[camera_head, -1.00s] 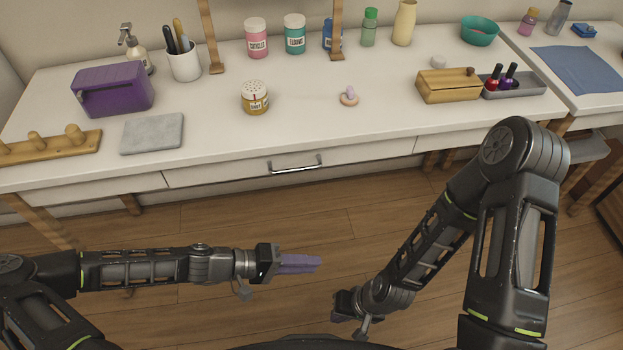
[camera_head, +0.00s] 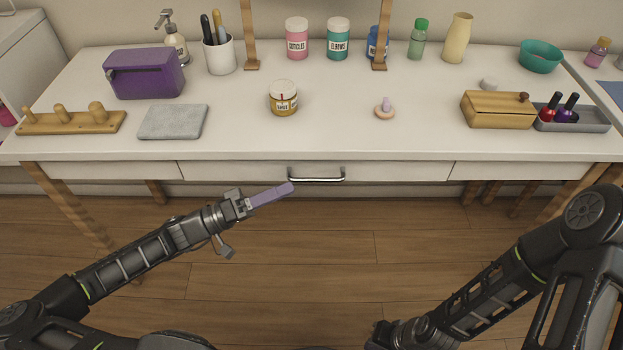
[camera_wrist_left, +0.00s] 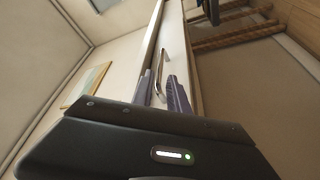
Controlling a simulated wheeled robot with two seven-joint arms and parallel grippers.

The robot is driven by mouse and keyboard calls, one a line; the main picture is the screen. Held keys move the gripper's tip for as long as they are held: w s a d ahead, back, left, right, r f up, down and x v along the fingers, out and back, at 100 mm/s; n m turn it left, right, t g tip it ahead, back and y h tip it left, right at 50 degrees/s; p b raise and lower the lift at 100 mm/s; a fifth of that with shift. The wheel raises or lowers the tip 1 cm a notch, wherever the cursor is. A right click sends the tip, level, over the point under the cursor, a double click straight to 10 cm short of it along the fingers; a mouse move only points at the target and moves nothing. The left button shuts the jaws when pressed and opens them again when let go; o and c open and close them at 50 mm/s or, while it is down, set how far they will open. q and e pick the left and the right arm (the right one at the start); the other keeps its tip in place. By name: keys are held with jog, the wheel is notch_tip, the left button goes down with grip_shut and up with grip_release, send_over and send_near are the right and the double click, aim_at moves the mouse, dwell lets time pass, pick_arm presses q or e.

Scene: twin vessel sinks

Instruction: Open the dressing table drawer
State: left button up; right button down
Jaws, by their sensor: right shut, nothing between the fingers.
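The white dressing table (camera_head: 230,145) has a closed drawer (camera_head: 240,171) in the middle of its front, with a silver bar handle (camera_head: 316,175). My left gripper (camera_head: 290,187) points at the drawer front, with its purple fingertips just in front of and below the handle's left end. In the left wrist view, its two fingers (camera_wrist_left: 163,88) stand apart with a gap, and the handle (camera_wrist_left: 163,66) shows beyond them, lined up with the gap. No contact is visible. My right arm comes in at the lower right, and its fingers are out of sight below the frame.
The wooden floor (camera_head: 330,260) in front is clear. Table legs (camera_head: 70,205) stand below.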

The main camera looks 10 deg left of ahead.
aim_at(310, 179)
pick_arm(q)
jog(key=x, duration=0.7)
jog(key=shift+c, duration=0.3)
grip_shut()
dwell(1.0)
